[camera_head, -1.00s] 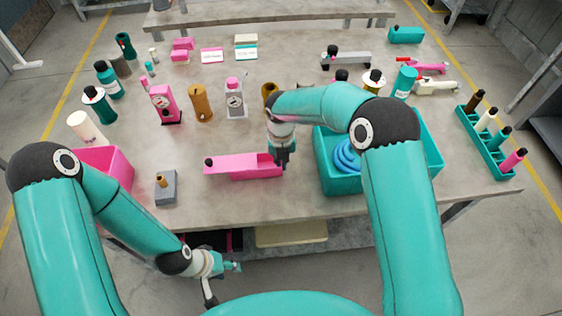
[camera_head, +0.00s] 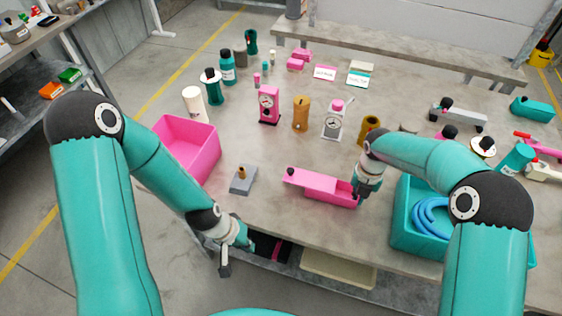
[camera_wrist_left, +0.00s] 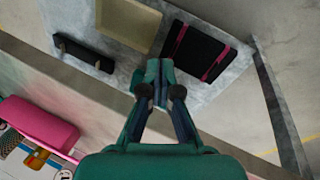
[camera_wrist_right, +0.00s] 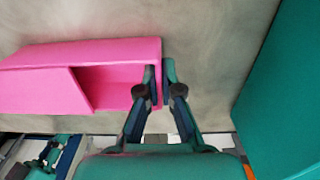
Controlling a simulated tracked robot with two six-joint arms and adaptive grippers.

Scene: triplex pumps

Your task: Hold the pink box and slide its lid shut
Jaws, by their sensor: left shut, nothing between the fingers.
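The pink box (camera_head: 345,195) lies on the table near its front edge. Its pink lid (camera_head: 312,181), with a black knob (camera_head: 290,171) at the left end, covers the left part. The right part is open, and the hollow (camera_wrist_right: 108,88) shows in the right wrist view. My right gripper (camera_head: 363,194) is at the box's right end. In the right wrist view its fingers (camera_wrist_right: 159,88) are close together around the end wall, one inside and one outside. My left gripper (camera_head: 225,272) is shut and empty, low in front of the table edge, left of the box.
A grey block (camera_head: 243,184) with a brass knob stands left of the box. A larger pink bin (camera_head: 205,165) is further left. A teal bin (camera_head: 408,240) with blue hose stands just right of the right gripper. A lower shelf holds a cream tray (camera_head: 338,270).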

